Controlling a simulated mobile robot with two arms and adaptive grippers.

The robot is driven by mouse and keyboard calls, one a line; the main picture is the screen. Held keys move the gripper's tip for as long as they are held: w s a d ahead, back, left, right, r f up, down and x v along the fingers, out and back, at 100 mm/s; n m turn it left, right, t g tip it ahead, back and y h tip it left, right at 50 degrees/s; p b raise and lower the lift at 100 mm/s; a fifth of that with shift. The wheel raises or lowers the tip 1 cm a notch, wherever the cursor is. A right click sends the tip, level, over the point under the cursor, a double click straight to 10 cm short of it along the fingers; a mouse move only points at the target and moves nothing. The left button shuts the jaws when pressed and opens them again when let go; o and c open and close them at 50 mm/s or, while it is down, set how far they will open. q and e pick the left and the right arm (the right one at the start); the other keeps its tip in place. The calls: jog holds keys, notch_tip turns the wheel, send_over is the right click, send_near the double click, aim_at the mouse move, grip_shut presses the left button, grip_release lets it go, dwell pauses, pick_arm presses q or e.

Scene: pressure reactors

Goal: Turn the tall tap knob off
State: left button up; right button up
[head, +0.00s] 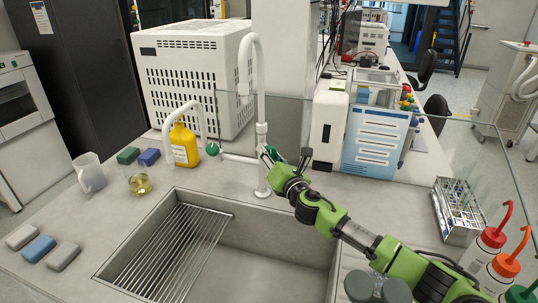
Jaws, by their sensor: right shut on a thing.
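The tall white tap (262,110) stands upright at the back edge of the sink, its gooseneck curving over to the left. My right gripper (270,156) reaches in from the lower right and is shut at the tap's column, at knob height. A bit of green shows at its fingertips, and the tall tap's knob is mostly hidden there. A second green knob (212,149) sits at the left end of a side arm, by the lower white spout (190,108), clear of my gripper. My left gripper is not in view.
The sink (270,238) with a wire rack lies in front. A yellow bottle (184,146), a flask (139,184) and a jug (89,173) stand left. A glass screen runs behind the tap. A tube rack (459,212) and red- and orange-topped bottles stand right.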

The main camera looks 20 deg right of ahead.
dwell(0.4)
jog(key=o, duration=1.1)
jog(key=s, duration=0.8)
jog(key=s+d, duration=0.1)
jog(key=s, duration=0.3)
jog(key=shift+d, duration=0.1)
